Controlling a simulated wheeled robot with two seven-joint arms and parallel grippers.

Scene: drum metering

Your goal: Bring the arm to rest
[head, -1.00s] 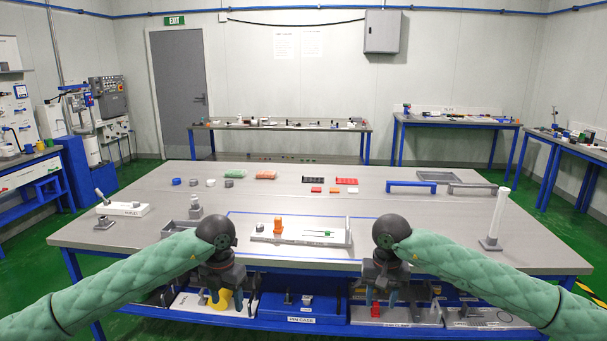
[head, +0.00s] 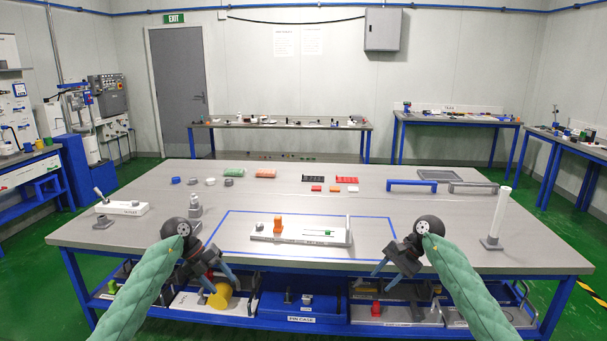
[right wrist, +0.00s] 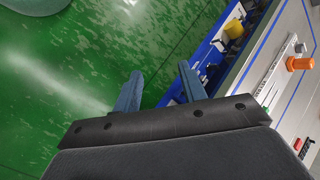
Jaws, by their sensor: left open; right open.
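My left gripper (head: 220,278) is in front of the table's near edge at the left in the head view. Its blue-grey fingers stand apart and hold nothing. My right gripper (head: 382,280) is in front of the near edge at the right, its fingers also apart and empty. In the right wrist view its two fingers (right wrist: 160,88) point toward green floor and the lower shelf, with nothing between them. Both arms come up from the bottom of the head view. Neither gripper touches anything that I can see.
The grey table (head: 130,235) carries a white fixture (head: 300,240) with an orange part (head: 278,225) inside a blue outline. A white post (head: 500,215) stands at the right. A blue lower shelf (head: 303,319) holds several trays and a yellow part (head: 220,296). The table's middle is mostly clear.

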